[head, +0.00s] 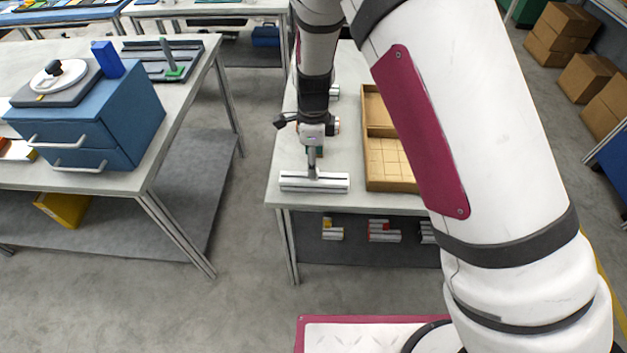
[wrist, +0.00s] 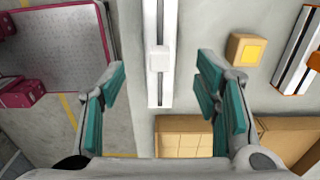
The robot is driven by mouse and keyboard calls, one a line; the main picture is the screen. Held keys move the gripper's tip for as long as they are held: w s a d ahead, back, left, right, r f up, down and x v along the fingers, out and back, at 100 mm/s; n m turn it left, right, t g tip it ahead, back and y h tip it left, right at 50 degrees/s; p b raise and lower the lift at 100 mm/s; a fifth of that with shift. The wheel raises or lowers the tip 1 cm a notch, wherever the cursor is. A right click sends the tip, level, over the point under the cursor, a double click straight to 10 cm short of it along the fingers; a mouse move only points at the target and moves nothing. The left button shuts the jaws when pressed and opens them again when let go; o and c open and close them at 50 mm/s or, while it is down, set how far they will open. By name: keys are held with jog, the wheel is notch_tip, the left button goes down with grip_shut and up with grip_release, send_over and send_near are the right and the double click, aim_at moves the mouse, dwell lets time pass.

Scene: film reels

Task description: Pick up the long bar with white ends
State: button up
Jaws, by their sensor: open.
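A long silver bar (head: 314,182) with pale ends lies across the near edge of the middle table in the head view. In the wrist view the bar (wrist: 160,25) runs down from the top edge, with a small white block on it and a white lower end. My gripper (head: 314,155) is above the bar in the head view, partly hidden by my wrist. In the wrist view my gripper (wrist: 162,88) is open, its teal-padded fingers apart on either side of the bar's line. I cannot tell how high the fingers are above it.
A wooden tray (head: 374,186) stands right of the bar; in the wrist view a small box with a yellow top (wrist: 247,50) and an orange-ended bar (wrist: 294,48) lie to the right. Several small parts sit on the lower shelf (head: 365,252). A blue drawer cabinet (head: 140,115) stands on the left table.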

jog(key=shift+d+f+p, duration=0.1)
jog(key=shift+f+p, duration=0.4)
jog(key=shift+f, duration=3.8)
grip_shut()
jog(key=shift+r, duration=0.1)
